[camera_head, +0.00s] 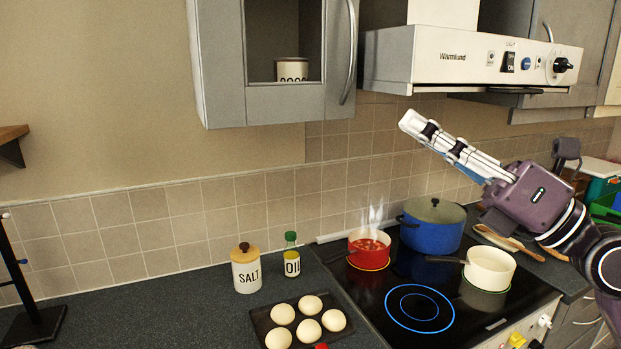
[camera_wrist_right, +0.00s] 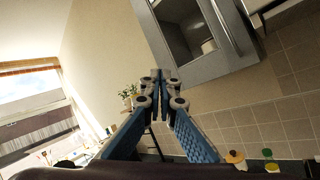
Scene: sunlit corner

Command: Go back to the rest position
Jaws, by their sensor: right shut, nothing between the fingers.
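My right gripper (camera_head: 412,124) is raised in front of the tiled wall, just below the range hood, in the head view. Its fingers are together and hold nothing. In the right wrist view the blue-padded fingers (camera_wrist_right: 160,76) meet at their tips, with the wall cabinet (camera_wrist_right: 205,40) beyond them. The right arm comes in from the right edge, above the cooktop. My left gripper is in neither view.
The range hood (camera_head: 490,58) hangs close above the gripper. Below are a steaming red pot (camera_head: 368,262), a blue pot (camera_head: 431,235) and a white saucepan (camera_head: 490,270). Salt (camera_head: 246,276), oil (camera_head: 292,268) and a tray (camera_head: 262,320) of round white pieces stand left.

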